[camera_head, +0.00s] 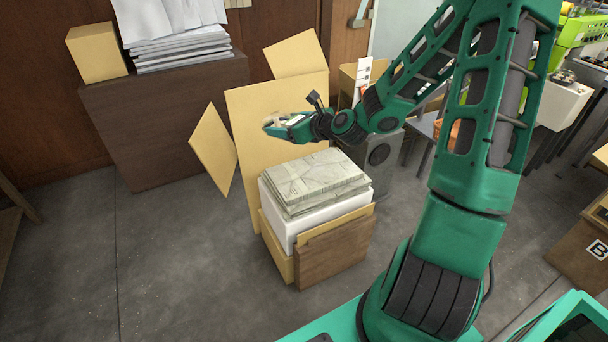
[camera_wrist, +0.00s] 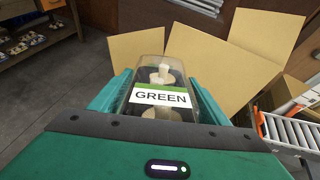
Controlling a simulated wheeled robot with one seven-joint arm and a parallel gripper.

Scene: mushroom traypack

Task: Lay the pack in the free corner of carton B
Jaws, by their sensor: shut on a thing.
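The pack is a clear-lidded tray of pale mushrooms with a white and green label reading GREEN (camera_wrist: 160,97). My gripper (camera_wrist: 158,88) is shut on it, one teal finger along each side. In the head view my gripper (camera_head: 272,128) is held above and behind a stack of grey-green sheets, and the pack is mostly hidden there. A brown carton marked B (camera_head: 575,252) stands at the right edge of the head view, cut off by the frame. Its inside and its free corner cannot be made out.
A dark brown cabinet (camera_head: 165,130) bearing white sheets stands back left. Grey floor is clear at left.

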